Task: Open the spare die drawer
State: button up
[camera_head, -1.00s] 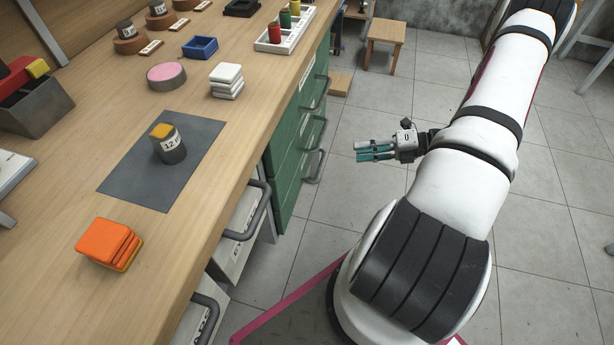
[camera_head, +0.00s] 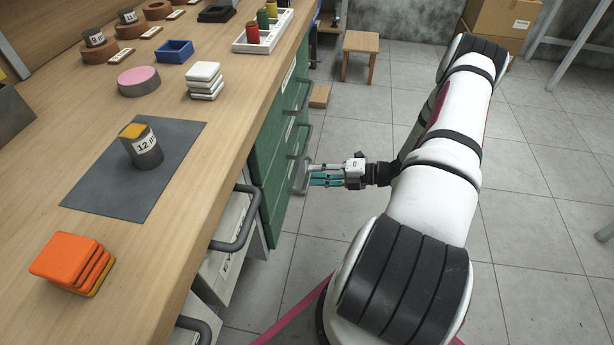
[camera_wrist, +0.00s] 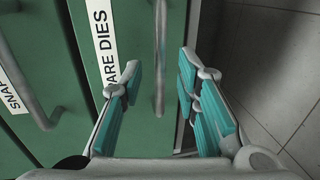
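The spare die drawer is a green drawer front (camera_wrist: 120,20) with a white label partly reading "ARE DIES" in the wrist view; part of the label is hidden. Its grey bar handle (camera_wrist: 160,60) stands between the two teal-padded fingers of my gripper (camera_wrist: 158,95). The fingers are apart, with a gap on each side of the bar. In the head view my gripper (camera_head: 312,176) is at the lowest handle (camera_head: 300,175) of the green cabinet (camera_head: 276,160). The drawer looks closed.
Another green drawer with a labelled front and a handle (camera_wrist: 45,110) is beside it in the wrist view. Pale drawers with dark handles (camera_head: 240,222) are nearer along the bench (camera_head: 150,290).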

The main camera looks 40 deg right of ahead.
aim_at(307, 174)
jog(key=shift+b+x, duration=0.3)
jog(key=shift+x, duration=1.35)
grip_shut()
